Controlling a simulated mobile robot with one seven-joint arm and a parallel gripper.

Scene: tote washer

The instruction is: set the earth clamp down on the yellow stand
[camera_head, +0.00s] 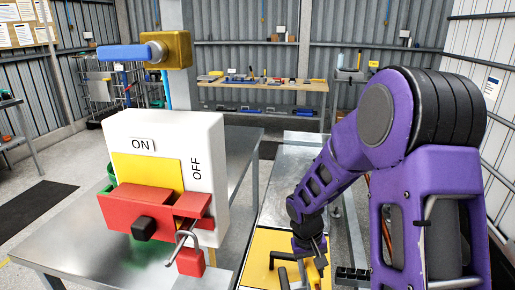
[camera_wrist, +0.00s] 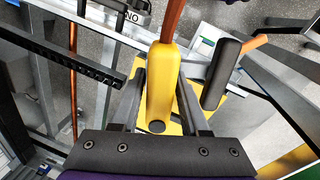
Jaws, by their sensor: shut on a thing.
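The earth clamp (camera_wrist: 161,82) has a yellow body, and an orange cable runs from its far end in the wrist view. My gripper (camera_wrist: 161,78) is shut on the yellow body, one dark finger on each side. In the head view my gripper (camera_head: 309,252) is low at the front right, and the clamp (camera_head: 319,270) shows only in part there. The yellow stand (camera_head: 259,246) lies below and to the left of my gripper, with its yellow top also partly visible behind the clamp in the wrist view (camera_wrist: 207,112). I cannot tell whether the clamp touches it.
A black bar-shaped handle (camera_wrist: 222,74) is just right of the clamp; its mounting is unclear. A white ON/OFF switch box (camera_head: 205,135) with a red padlock (camera_head: 191,262) stands in the left foreground. A slotted dark rail (camera_wrist: 70,50) lies left of my gripper. A workbench (camera_head: 262,84) is at the back.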

